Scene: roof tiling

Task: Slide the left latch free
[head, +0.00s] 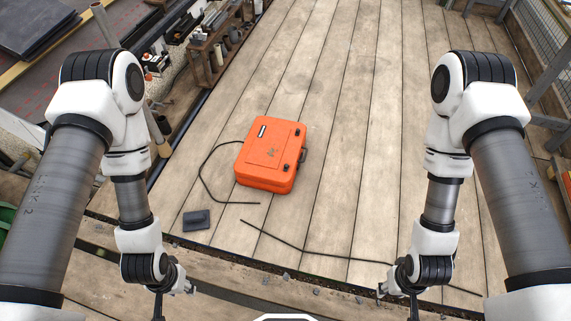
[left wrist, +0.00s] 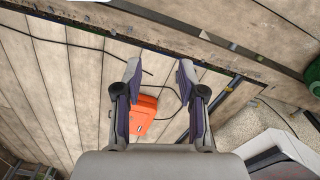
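An orange case (head: 268,158) lies closed on the wooden planks in the middle of the head view. Two small black latches show along its right side, a far one (head: 302,132) and a near one (head: 285,168), with a dark handle (head: 303,156) between them. My left gripper (head: 175,294) is at the lower left, well short of the case. In the left wrist view its fingers (left wrist: 159,70) are spread with nothing between them, and part of the case (left wrist: 143,112) shows beyond them. My right gripper (head: 397,295) is at the lower right, apart from the case, its fingers spread and empty.
A black cable (head: 205,180) curves beside the case, and another dark cable (head: 310,250) runs across the near planks. A small dark block (head: 196,220) lies at the near left. A wooden rack (head: 215,50) stands at the upper left. Planks right of the case are clear.

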